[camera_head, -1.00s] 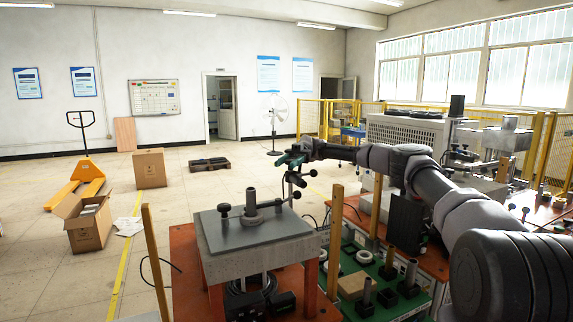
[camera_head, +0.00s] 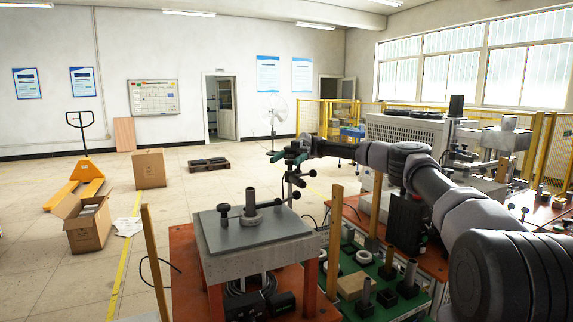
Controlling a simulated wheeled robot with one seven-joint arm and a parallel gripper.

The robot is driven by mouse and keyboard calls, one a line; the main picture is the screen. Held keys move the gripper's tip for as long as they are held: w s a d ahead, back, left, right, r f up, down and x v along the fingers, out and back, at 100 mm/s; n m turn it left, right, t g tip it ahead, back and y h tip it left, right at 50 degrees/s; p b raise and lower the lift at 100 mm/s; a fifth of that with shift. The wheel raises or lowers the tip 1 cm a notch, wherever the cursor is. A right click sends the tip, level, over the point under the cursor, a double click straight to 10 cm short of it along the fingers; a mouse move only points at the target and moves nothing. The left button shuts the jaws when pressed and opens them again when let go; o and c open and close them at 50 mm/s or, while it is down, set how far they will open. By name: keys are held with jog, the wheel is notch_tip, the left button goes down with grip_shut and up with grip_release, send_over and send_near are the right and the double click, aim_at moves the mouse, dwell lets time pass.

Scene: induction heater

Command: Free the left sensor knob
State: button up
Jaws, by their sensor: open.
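The induction heater (camera_head: 255,261) is a grey block with a flat grey top plate and an upright metal post in its middle. The left sensor knob (camera_head: 224,211) is a small black knob on a short stem, left of the post. More black knobs (camera_head: 294,178) sit on a thin upright rod at the plate's right side. My gripper (camera_head: 277,156) is open and empty, above and beyond the plate's far right part, near the top of that rod. It is apart from the left knob. Its fingers are small and dark here.
Wooden posts (camera_head: 334,238) stand beside the heater. A green tray (camera_head: 337,284) with rings and metal parts lies to the right, below my arm. A second machine (camera_head: 500,140) stands at the far right. The space above the plate's left half is clear.

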notch_tip(320, 180, up, 9)
dwell(0.3)
jog(key=s+a+m+t+h, duration=0.2)
jog(key=s+a+m+t, duration=0.15)
jog(key=s, duration=0.25)
jog(key=s+a+m+t+h, duration=0.2)
jog(key=s+m+t, duration=0.15)
jog(key=s, duration=0.35)
jog(key=s+d+m+t, duration=0.4)
jog(key=d+m+t, duration=0.1)
jog(key=d+m, duration=0.4)
jog(key=s+d+r+m+t, duration=0.1)
jog(key=s+d+m+t, duration=0.4)
jog(key=d+m, duration=0.4)
jog(key=s+d+r+m+t, duration=0.1)
jog(key=s+d+m+t, duration=0.4)
jog(key=d+m+t, duration=0.2)
jog(key=d+m, duration=0.2)
jog(key=m, duration=0.2)
jog(key=shift+s+d, duration=0.15)
jog(key=shift+d, duration=0.25)
